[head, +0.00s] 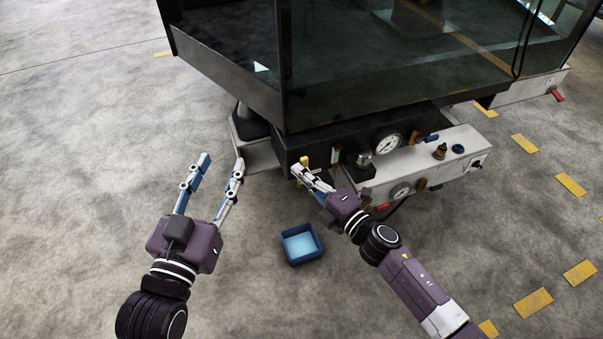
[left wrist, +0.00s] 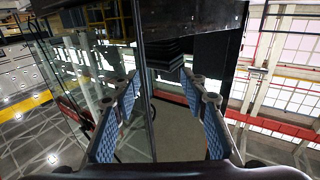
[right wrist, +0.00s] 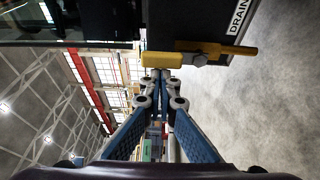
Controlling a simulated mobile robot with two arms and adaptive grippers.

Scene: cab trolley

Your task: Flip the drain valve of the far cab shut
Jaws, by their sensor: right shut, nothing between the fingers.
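A drain valve shows in the right wrist view as a mustard bar handle (right wrist: 228,50) beside a white DRAIN label (right wrist: 238,17) on a dark box. A brighter yellow block (right wrist: 160,60) sits beside it, directly before my right fingertips. In the head view the yellow block (head: 305,160) is on the front of the dark box under the cab (head: 380,60). My right gripper (head: 298,171) is shut and empty, its tips at or close to the block; contact is unclear. My left gripper (head: 222,163) is open and empty, left of the box.
A grey panel (head: 430,165) with gauges, knobs and a red part extends right of the dark box. A blue open bin (head: 301,244) stands on the floor below. A red handle (head: 557,94) shows farther right. The floor at left is clear.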

